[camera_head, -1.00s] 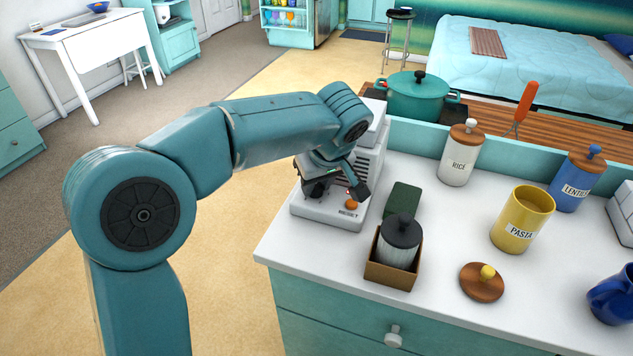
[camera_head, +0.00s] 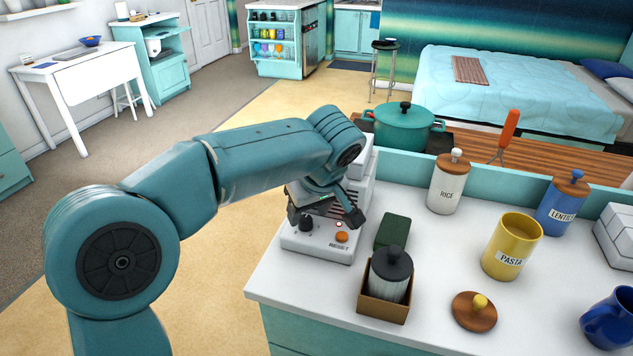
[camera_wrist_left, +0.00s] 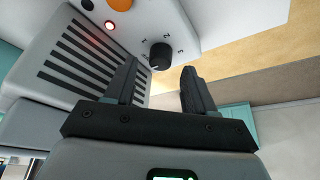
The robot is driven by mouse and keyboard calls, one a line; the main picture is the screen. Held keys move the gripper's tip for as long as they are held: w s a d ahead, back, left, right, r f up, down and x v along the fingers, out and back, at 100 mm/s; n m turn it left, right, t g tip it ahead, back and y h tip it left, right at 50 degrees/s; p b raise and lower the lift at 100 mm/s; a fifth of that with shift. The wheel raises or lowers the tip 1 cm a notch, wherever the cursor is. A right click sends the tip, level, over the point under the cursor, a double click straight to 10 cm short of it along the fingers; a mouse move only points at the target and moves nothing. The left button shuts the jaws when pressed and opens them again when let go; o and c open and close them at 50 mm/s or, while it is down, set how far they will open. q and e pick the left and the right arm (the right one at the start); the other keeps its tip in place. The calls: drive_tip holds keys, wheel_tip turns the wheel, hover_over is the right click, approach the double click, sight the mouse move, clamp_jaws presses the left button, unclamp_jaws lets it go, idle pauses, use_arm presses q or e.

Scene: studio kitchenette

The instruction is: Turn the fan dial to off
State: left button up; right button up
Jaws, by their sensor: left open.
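The fan dial (camera_head: 306,224) is a small black knob on the front of a pale grey and white unit (camera_head: 316,243). It also shows in the left wrist view (camera_wrist_left: 160,56), with small printed marks around it. Its exact setting is too small to read surely. My left gripper (camera_head: 325,215) is open over the unit's front. In the left wrist view its two dark fingers (camera_wrist_left: 158,82) point toward the dial, which appears between and just beyond their tips. I see no grip on it. My right gripper is not in view.
An orange button (camera_head: 341,237) and a lit red lamp (camera_wrist_left: 109,24) sit beside the dial. On the counter nearby are a dark green block (camera_head: 393,232), a lidded jar in a brown box (camera_head: 384,304) and a yellow pasta canister (camera_head: 511,246). A teal pot (camera_head: 404,128) stands behind.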

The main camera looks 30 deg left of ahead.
use_arm(q)
drive_tip(key=p+v, duration=0.2)
drive_tip(key=v, duration=1.1)
drive_tip(key=shift+r+p, duration=0.3)
drive_tip(key=shift+p, duration=0.1)
drive_tip(key=shift+s+d, duration=0.1)
drive_tip(key=shift+d, duration=0.05)
